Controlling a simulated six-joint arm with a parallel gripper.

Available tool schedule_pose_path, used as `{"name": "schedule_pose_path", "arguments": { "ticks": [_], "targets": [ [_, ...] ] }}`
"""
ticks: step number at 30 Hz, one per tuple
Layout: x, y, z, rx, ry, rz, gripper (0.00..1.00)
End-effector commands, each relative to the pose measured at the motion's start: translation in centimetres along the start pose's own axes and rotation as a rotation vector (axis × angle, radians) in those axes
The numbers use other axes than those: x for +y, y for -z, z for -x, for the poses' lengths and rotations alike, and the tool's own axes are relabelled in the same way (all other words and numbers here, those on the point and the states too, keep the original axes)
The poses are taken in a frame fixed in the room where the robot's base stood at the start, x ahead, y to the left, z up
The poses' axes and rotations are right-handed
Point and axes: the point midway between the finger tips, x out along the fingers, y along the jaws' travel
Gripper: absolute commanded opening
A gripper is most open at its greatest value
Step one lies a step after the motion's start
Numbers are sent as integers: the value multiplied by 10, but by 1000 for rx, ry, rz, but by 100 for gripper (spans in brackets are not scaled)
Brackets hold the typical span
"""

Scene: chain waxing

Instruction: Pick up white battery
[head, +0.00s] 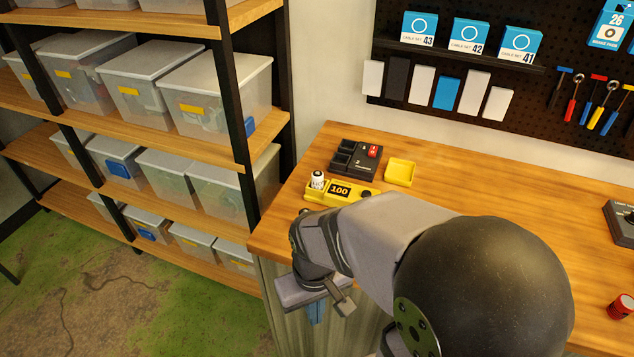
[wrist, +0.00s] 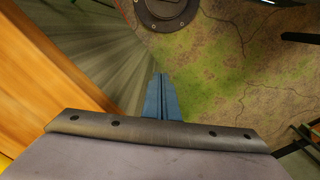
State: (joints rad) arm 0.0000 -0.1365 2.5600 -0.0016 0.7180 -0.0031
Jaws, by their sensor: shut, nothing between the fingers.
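The white battery (head: 318,180) is a small white cylinder with dark markings. It stands upright at the left end of a yellow device (head: 352,199) that has a display reading 100, near the left edge of the wooden bench. My gripper (head: 316,313) hangs beyond the bench's front-left edge, below and apart from the battery. In the wrist view its blue fingers (wrist: 160,97) are together with nothing between them, pointing toward the floor. The battery is not in the wrist view.
A black charger (head: 352,162) with a red battery (head: 374,151) and an empty-looking yellow tray (head: 401,171) sit behind the device. A shelf with clear bins (head: 215,95) stands close on the left. The bench middle (head: 510,215) is clear. A red cylinder (head: 621,306) is at right.

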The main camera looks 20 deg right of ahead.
Motion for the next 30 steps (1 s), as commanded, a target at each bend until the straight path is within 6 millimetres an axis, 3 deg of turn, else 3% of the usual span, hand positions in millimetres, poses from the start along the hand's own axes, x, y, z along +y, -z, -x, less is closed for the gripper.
{"name": "schedule_pose_path", "arguments": {
  "ticks": [4, 10, 23, 28, 29, 30],
  "targets": [
    [0, 0, 0, 0, 0, 0, 0],
    [0, 0, 0, 0, 0, 0, 46],
    [-9, 6, -8, -9, 23, -20, 46],
    [-38, 25, -29, -39, 92, -84, 46],
    [-45, 33, -33, -31, 110, -99, 46],
    [-57, 58, -35, 43, 143, -111, 46]
  ]
}}
